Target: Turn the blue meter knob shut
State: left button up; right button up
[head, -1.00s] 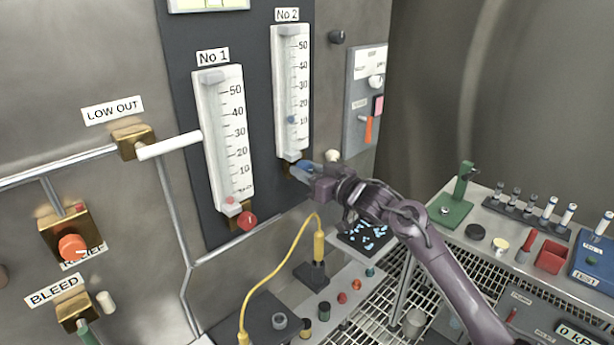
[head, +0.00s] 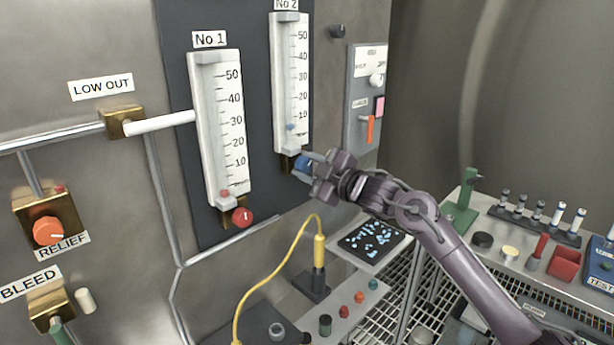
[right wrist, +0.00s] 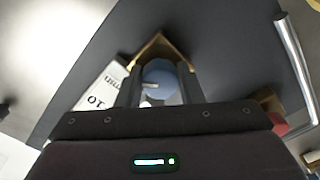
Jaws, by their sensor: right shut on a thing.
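The blue knob (head: 302,163) sits on a brass block at the foot of the No 2 meter (head: 290,90). A small blue float (head: 291,127) shows in that meter's tube, a little below the 10 mark. My right gripper (head: 306,167) is shut on the blue knob, coming from the right. In the right wrist view the knob (right wrist: 160,76) lies between my two dark fingers, with the brass block behind it. The fingers hide the knob's sides. My left gripper is not in view.
The No 1 meter (head: 220,130) with its red knob (head: 242,216) stands to the left. A yellow cable (head: 275,262) rises to a plug below. A grey switch panel (head: 365,95) is at the right. A bench with a green stand (head: 463,205) is at lower right.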

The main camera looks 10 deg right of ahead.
jog(key=n+b, duration=0.3)
jog(key=n, duration=0.2)
jog(key=shift+f+n+b, duration=0.2)
jog(key=shift+n+b, duration=0.1)
jog(key=shift+b, duration=0.1)
jog(key=shift+r+n+b, duration=0.1)
jog(key=shift+n+b, duration=1.2)
jog(key=shift+n, duration=0.9)
jog(key=o, duration=1)
jog(key=shift+r, duration=0.1)
jog(key=shift+d+r, duration=0.1)
